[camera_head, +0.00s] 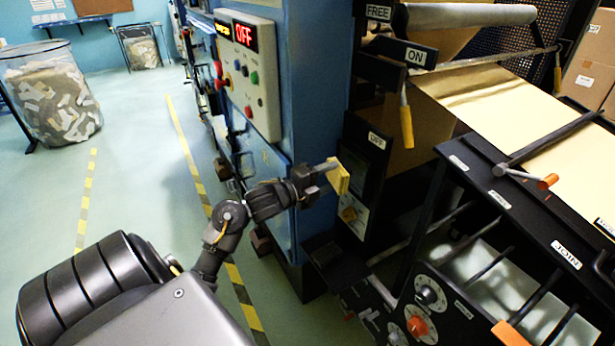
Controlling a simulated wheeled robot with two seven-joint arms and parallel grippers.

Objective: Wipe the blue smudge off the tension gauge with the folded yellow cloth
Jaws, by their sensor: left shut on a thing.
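My left gripper (328,168) reaches in from the left and is shut on the folded yellow cloth (339,179). The cloth is held up in front of a black machine panel with a dark, glassy face (372,168), which may be the tension gauge. The cloth and gripper cover part of this panel. I cannot tell whether the cloth touches it. No blue smudge can be made out. My right gripper is not in view.
A blue cabinet with a grey control box (248,75) stands left of the panel. A small shelf (325,250) juts out below. Black machine frames, a lever (406,115) and kraft paper (500,100) fill the right. The floor at left is open, with a scrap bin (52,95).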

